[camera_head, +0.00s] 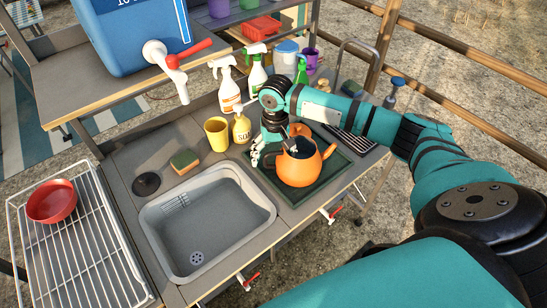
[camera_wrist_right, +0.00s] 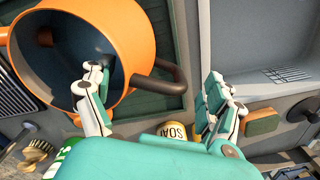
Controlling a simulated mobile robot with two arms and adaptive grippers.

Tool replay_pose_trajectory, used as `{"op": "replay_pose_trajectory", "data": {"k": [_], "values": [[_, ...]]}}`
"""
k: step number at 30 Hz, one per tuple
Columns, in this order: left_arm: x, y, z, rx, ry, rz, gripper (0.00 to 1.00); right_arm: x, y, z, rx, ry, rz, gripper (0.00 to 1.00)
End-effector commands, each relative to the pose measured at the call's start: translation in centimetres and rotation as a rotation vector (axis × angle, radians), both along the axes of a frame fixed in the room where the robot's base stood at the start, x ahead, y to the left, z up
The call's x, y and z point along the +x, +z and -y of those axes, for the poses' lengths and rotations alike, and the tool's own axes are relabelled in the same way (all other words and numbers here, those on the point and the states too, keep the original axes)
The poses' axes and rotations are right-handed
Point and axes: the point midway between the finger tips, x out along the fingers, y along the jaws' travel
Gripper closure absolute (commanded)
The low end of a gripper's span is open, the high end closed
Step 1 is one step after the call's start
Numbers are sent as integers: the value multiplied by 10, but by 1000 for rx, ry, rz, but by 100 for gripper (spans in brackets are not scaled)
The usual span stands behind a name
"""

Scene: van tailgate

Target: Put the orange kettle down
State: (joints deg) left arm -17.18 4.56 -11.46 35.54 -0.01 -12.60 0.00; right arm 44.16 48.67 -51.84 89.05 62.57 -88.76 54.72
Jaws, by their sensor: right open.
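The orange kettle (camera_head: 301,168) stands upright on a dark green tray (camera_head: 335,178) right of the sink. It fills the upper left of the right wrist view (camera_wrist_right: 143,45), with its dark inside showing through the open top. My right gripper (camera_head: 268,156) is at the kettle's left side in the head view. In the right wrist view my right gripper (camera_wrist_right: 155,92) is open, its fingers spread on both sides of the dark handle (camera_wrist_right: 165,78). One finger reaches over the kettle's opening; I cannot tell whether it touches. My left gripper is not in view.
A yellow soap bottle (camera_head: 241,128) and yellow cup (camera_head: 217,134) stand close behind the gripper. Spray bottles (camera_head: 228,88) stand farther back. The grey sink (camera_head: 208,225) is empty. A sponge (camera_head: 184,161) lies behind it. A red bowl (camera_head: 52,201) sits on the left rack.

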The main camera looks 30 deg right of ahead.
Motion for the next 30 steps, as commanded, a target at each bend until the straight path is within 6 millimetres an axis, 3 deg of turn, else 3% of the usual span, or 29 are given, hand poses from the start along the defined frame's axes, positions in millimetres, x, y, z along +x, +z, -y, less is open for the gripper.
{"op": "replay_pose_trajectory", "data": {"k": [9,15,21,30], "values": [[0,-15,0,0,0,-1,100,1,67,1,1,1,6,11],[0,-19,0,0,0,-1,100,0,97,2,1,0,4,11],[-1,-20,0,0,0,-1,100,-1,107,2,1,0,2,11],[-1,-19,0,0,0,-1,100,-1,107,2,1,0,0,11]]}}
